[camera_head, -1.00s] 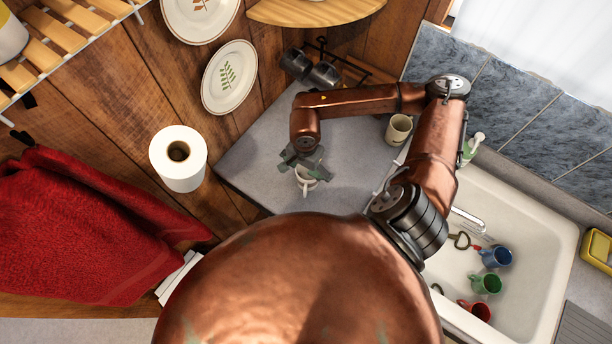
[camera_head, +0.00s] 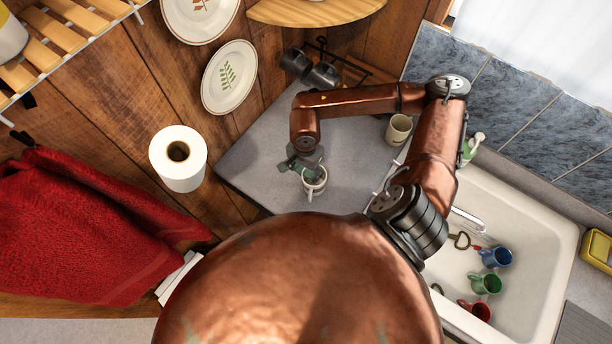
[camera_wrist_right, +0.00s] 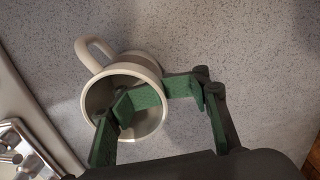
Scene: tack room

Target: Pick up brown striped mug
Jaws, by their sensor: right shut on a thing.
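A pale cream mug (camera_head: 318,186) stands on the grey counter under my right gripper (camera_head: 306,172). Its handle points toward the bottom of the head view. In the right wrist view the mug (camera_wrist_right: 152,124) shows its open mouth and its handle at the upper left. The green fingers of my right gripper (camera_wrist_right: 132,106) are shut on its rim, with a finger pad inside the mouth. A second cream mug (camera_head: 398,129) with a dark mark stands farther back right. My left gripper is not in view.
A white sink (camera_head: 535,235) at the right holds blue (camera_head: 496,257), green (camera_head: 487,284) and red (camera_head: 476,310) mugs. Dark mugs (camera_head: 323,75) hang on a rack at the back. A paper roll (camera_head: 178,160) is at the left. Counter between the cream mugs is clear.

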